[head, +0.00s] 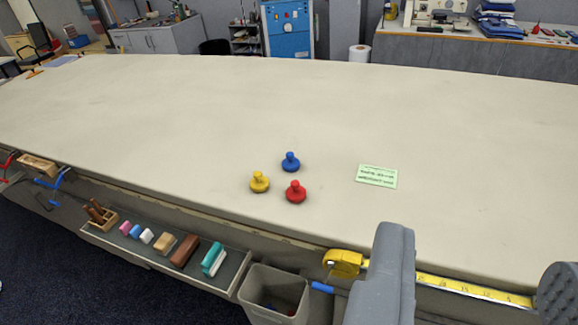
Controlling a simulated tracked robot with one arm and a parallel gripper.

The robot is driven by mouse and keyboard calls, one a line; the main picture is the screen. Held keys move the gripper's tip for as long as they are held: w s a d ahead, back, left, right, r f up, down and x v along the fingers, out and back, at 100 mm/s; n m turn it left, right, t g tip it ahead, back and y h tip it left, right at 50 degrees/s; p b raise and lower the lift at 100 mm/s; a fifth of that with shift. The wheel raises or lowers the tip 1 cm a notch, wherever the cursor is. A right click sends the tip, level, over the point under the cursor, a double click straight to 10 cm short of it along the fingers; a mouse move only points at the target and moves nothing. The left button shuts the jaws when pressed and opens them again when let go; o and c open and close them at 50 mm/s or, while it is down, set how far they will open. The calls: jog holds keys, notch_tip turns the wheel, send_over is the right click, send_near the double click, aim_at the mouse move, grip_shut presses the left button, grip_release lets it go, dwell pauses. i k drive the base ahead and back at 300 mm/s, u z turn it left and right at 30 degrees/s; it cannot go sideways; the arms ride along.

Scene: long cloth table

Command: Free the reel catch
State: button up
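A yellow fitting (342,263) sits at the table's near edge, with a small blue piece (322,287) just below it that may be the reel catch. A yellow measuring tape (465,288) runs right from the fitting along the edge. It passes behind one grey finger of my gripper (478,255) and shows between the two fingers. My gripper is open, its fingers wide apart at the bottom right, with nothing seen held. The left finger stands just right of the yellow fitting and hides part of the tape. Whether it touches anything is unclear.
A yellow (259,183), a blue (291,163) and a red knobbed piece (295,192) stand mid-table near a green card (376,176). A grey bin (271,295) and a shelf of blocks (150,250) hang below the near edge. The cloth table (200,110) is otherwise largely clear.

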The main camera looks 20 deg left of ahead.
aim_at(323, 287)
jog(key=z, duration=0.35)
jog(key=k, duration=1.9)
jog(key=u, duration=0.45)
jog(key=i, duration=1)
jog(key=z, duration=0.1)
